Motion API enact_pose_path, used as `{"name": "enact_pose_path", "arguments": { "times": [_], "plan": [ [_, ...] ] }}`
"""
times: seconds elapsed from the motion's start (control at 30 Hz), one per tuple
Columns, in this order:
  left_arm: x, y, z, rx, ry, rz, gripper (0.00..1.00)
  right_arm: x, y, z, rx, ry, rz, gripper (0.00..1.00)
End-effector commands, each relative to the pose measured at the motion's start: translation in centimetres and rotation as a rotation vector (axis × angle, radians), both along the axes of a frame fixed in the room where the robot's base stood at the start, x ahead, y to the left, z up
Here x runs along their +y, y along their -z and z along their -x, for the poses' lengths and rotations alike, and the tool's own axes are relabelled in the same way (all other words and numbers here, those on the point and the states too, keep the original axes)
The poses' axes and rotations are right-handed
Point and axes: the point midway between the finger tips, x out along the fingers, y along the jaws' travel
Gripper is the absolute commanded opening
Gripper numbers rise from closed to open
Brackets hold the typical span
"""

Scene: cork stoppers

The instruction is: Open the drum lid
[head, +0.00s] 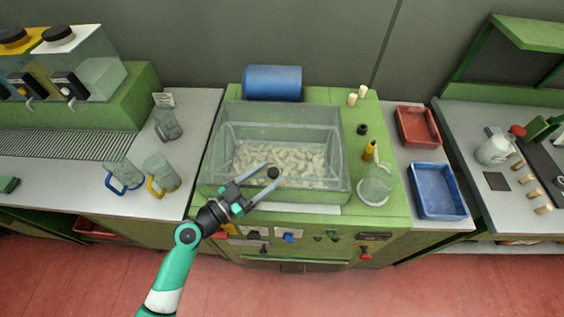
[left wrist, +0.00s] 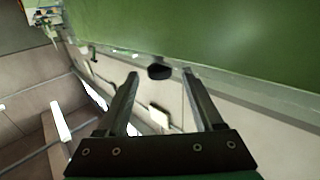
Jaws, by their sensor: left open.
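The drum is a clear-walled box (head: 333,150) full of pale cork stoppers (head: 285,155), set in a green machine. A clear cover appears to lie down over it, but its edges are hard to make out. A small dark knob (head: 272,173) shows near the front of the box. My left gripper (head: 276,174) is open, its two fingers on either side of the knob in the head view. In the left wrist view, the dark knob (left wrist: 160,71) sits between and just beyond the fingertips (left wrist: 160,74). Contact is not visible. My right gripper is not in view.
A blue cylinder (head: 273,83) lies behind the box. A glass jar (head: 376,186) and a small yellow bottle (head: 369,151) stand to its right, near a red tray (head: 418,126) and a blue tray (head: 437,191). Mugs (head: 161,174) stand on the left counter.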

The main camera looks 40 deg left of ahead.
Motion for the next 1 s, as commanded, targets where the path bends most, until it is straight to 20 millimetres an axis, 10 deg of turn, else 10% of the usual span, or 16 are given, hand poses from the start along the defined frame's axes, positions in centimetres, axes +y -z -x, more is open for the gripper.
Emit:
{"name": "enact_pose_path", "arguments": {
  "times": [0.23, 0.6, 1.0],
  "plan": [
    [-0.4, -0.1, -4.6, -0.001, 0.002, 0.0, 0.68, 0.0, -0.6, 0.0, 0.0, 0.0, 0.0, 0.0],
    [-0.4, 0.0, -5.5, 0.0, -0.001, 0.0, 0.68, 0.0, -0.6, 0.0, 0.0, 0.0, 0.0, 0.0],
    [-0.4, 0.0, -5.5, 0.0, -0.001, 0.0, 0.0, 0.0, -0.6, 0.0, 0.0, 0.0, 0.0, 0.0]
  ]
}}
